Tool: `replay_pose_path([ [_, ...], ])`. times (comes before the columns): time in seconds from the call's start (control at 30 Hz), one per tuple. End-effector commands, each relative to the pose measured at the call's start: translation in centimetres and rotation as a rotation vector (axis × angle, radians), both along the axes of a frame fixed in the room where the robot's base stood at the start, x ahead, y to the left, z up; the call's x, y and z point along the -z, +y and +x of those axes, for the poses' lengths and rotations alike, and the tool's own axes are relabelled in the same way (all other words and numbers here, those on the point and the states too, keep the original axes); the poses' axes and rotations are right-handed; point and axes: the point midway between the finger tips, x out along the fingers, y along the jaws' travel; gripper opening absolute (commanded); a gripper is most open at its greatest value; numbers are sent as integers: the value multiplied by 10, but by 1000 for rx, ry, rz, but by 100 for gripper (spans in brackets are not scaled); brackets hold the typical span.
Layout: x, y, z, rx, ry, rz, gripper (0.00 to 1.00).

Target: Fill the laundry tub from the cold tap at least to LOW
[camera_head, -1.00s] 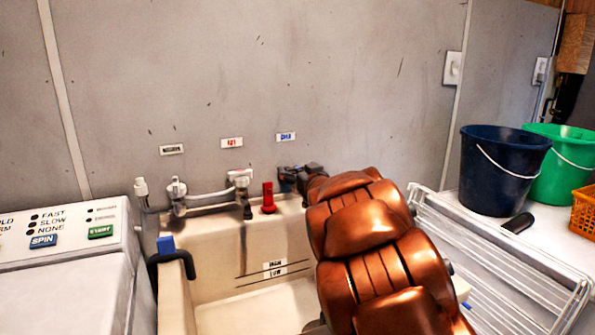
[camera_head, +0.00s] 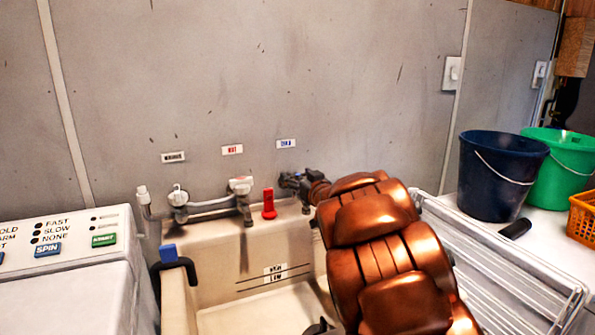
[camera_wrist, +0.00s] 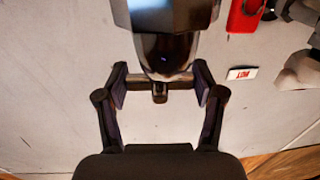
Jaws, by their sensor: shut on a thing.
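The laundry tub (camera_head: 215,258) is a pale basin with level lines and a small label (camera_head: 275,273) on its inner back wall. I cannot tell whether water stands in it. The blue-lettered cold label (camera_head: 286,143) is on the wall above my gripper (camera_head: 300,182). The cold tap is mostly hidden behind my gripper in the head view. In the wrist view, my gripper (camera_wrist: 160,86) has its fingers on either side of a dark, rounded tap part (camera_wrist: 165,55) and is shut on it. No water stream can be made out.
The hot tap (camera_head: 241,190) and a red upright piece (camera_head: 268,204) are left of my gripper. A washer (camera_head: 60,275) stands left of the tub. A wire rack (camera_head: 490,270), a dark blue bucket (camera_head: 500,175) and a green bucket (camera_head: 560,165) are on the right.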

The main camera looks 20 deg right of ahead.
Motion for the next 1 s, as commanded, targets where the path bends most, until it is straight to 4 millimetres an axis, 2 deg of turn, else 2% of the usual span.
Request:
replay_pose_path([
  [0.13,-6,-2,0,-56,5,3,33],
  [1.0,-4,-3,0,-486,2,1,33],
])
